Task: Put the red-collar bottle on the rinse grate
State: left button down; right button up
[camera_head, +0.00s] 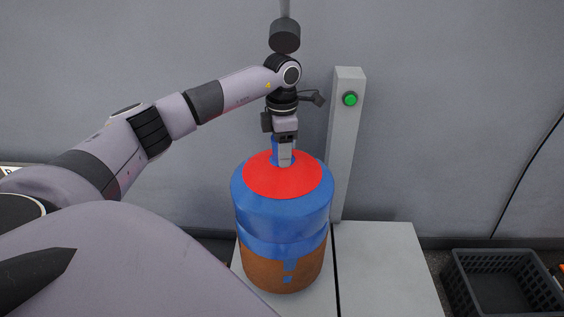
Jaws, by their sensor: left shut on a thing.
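The red-collar bottle (283,226) is a big blue and brown vessel with a red top around a narrow blue neck. It is upright over a pale grey surface near the picture's middle. I cannot tell whether its base touches that surface. My left gripper (285,158) points down from above and is shut on the neck. My right gripper is not in view. I cannot make out a rinse grate for certain.
A grey post (345,150) with a green button (350,99) stands close behind the bottle to the right. A dark cylinder (285,37) hangs above my left wrist. A pale block top (385,270) is clear to the right. A dark crate (500,280) is at lower right.

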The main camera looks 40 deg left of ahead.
pick_arm(q)
jog(key=shift+f, duration=1.65)
jog(key=shift+f, duration=0.15)
jog(key=shift+c, duration=2.4)
grip_release()
